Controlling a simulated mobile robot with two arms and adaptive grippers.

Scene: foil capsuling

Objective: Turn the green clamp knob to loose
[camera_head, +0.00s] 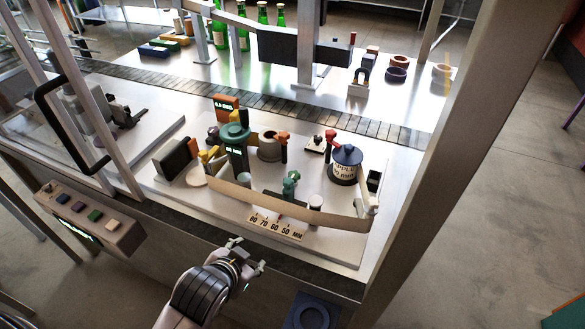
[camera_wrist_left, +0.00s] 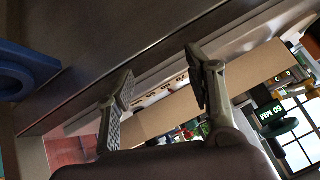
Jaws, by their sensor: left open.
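My left gripper (camera_head: 250,255) is open and empty, in front of the bench's front edge and apart from the knob. In the left wrist view its two fingers (camera_wrist_left: 157,88) are spread, with the tan strip (camera_wrist_left: 170,112) beyond them. My right gripper is not in view.
A larger green wheel (camera_head: 235,132) sits over a 60 MM display at the back left. A dark blue-topped spool (camera_head: 345,164) stands right of the knob. A button box (camera_head: 90,219) is at left. A blue ring holder (camera_head: 312,313) lies right of my gripper.

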